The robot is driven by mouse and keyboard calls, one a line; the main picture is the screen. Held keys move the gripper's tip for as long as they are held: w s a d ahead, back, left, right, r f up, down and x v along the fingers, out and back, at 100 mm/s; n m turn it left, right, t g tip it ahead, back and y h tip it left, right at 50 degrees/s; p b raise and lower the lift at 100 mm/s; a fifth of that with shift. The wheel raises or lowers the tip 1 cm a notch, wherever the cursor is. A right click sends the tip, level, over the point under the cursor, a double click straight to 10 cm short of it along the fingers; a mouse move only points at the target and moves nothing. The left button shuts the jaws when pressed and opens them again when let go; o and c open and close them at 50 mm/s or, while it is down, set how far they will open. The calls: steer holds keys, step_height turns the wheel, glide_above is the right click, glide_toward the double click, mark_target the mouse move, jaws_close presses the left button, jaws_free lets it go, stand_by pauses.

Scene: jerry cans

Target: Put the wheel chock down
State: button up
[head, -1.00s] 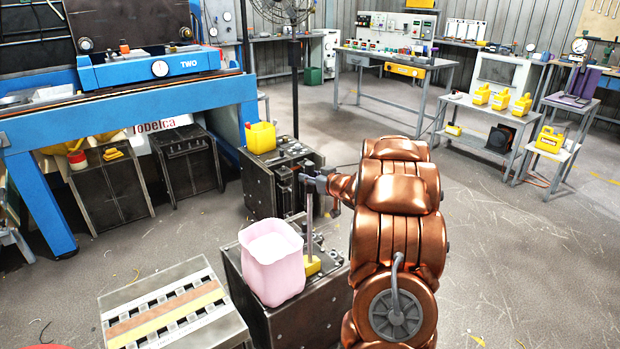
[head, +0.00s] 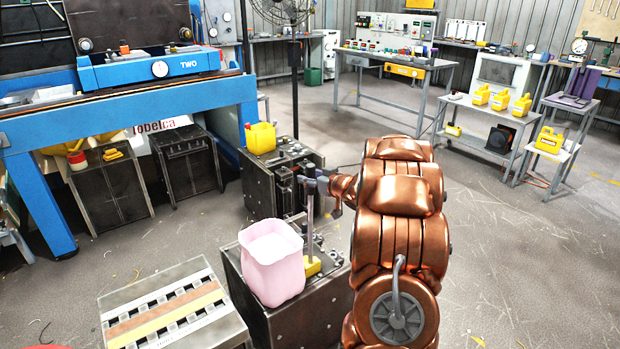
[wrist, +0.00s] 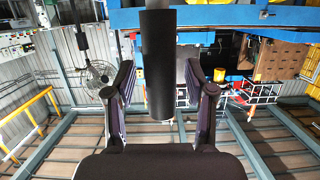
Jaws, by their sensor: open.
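The wheel chock is a yellow block (head: 313,266) with a tall grey upright handle (head: 310,218). In the head view it rests on top of the dark metal block beside the pink open container, handle standing upright. My gripper (head: 322,184) is at the upper end of the handle. In the wrist view my gripper (wrist: 160,100) is open, one finger on each side of a dark upright bar (wrist: 158,60), which seems to be the handle, with gaps on both sides. The chock's base is not visible in the wrist view.
The pink container (head: 272,262) stands close left of the chock on the dark metal block (head: 305,318). Behind it, a yellow can (head: 261,138) stands on another dark block (head: 262,186). A striped metal stand (head: 172,305) is at front left. Floor right of my arm is clear.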

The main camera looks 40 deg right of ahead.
steer(key=d+v, duration=0.1)
steer(key=v, duration=1)
steer(key=shift+a, duration=0.45)
steer(key=shift+s+r, duration=0.1)
steer(key=shift+r, duration=0.05)
